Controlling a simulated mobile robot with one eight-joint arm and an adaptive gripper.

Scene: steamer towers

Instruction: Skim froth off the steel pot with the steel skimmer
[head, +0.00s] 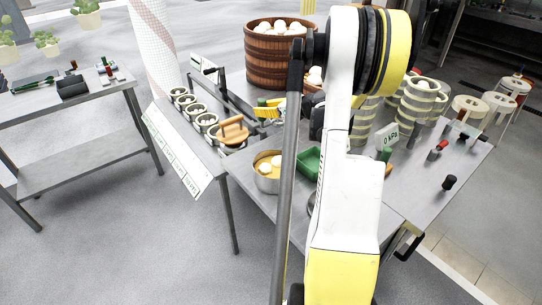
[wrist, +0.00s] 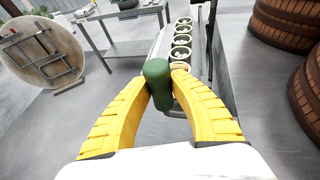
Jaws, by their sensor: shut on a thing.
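My gripper (wrist: 160,80) has its yellow fingers closed on an upright dark green handle (wrist: 157,82). No steel skimmer head shows below or beyond the fingers, so I cannot confirm which tool this is. In the head view my gripper (head: 268,110) is above the back of the table, partly behind my arm, with a bit of green at its tips. The steel pot (head: 267,185) stands at the table's front left, with pale yellow-white froth patches on top. My gripper is behind the pot and apart from it.
A green tray (head: 308,165) lies right of the pot. A wooden lid with a handle (head: 233,131) rests by a row of small round pots (head: 205,122). A large wooden steamer (head: 272,65) stands behind. Striped steamer towers (head: 418,105) stand to the right. A side table (head: 70,105) is at left.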

